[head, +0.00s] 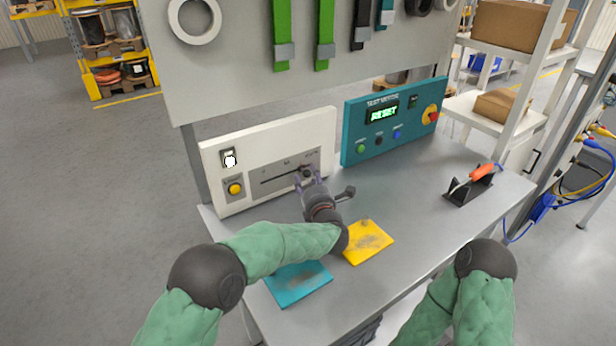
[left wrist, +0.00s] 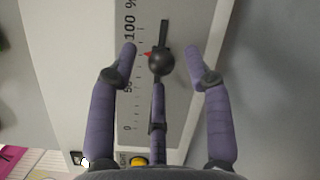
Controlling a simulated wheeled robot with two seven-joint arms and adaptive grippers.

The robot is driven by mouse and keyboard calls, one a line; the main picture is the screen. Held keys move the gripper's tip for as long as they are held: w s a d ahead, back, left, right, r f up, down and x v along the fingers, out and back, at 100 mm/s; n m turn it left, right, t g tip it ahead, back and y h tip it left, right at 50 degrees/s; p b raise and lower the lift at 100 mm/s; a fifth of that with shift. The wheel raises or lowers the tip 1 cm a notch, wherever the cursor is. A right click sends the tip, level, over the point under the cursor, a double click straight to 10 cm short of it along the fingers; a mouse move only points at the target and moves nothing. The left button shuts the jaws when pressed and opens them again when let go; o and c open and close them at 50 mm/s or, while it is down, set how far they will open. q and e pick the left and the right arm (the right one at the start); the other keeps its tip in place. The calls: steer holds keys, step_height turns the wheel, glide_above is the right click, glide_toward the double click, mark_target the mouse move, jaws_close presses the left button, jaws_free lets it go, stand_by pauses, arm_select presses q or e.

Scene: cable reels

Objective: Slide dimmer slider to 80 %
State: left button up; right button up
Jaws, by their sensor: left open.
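The dimmer panel (head: 268,160) is a white box with a grey plate and a slot. Its dark round slider knob (left wrist: 161,63) sits toward the 100 % end, and its red pointer (left wrist: 148,55) lies between the 50 and 100 marks; I cannot read the exact value. In the head view the knob (head: 306,172) is partly hidden by my gripper. My left gripper (head: 311,180) is open at the panel. In the left wrist view its fingers (left wrist: 162,50) stand on either side of the knob, with visible gaps. My right gripper is out of view.
The white panel also has a lit switch (head: 229,158) and a yellow button (head: 235,188). A teal test panel (head: 392,122) stands to the right. A yellow plate (head: 369,242) and a blue plate (head: 298,284) lie below. An orange-handled tool (head: 482,173) rests farther right.

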arm_select(q)
steer(key=v, duration=0.9)
steer(key=shift+s+d, duration=0.1)
steer(key=shift+s, duration=0.05)
steer(key=shift+s+d, duration=0.1)
steer(key=shift+s, duration=0.6)
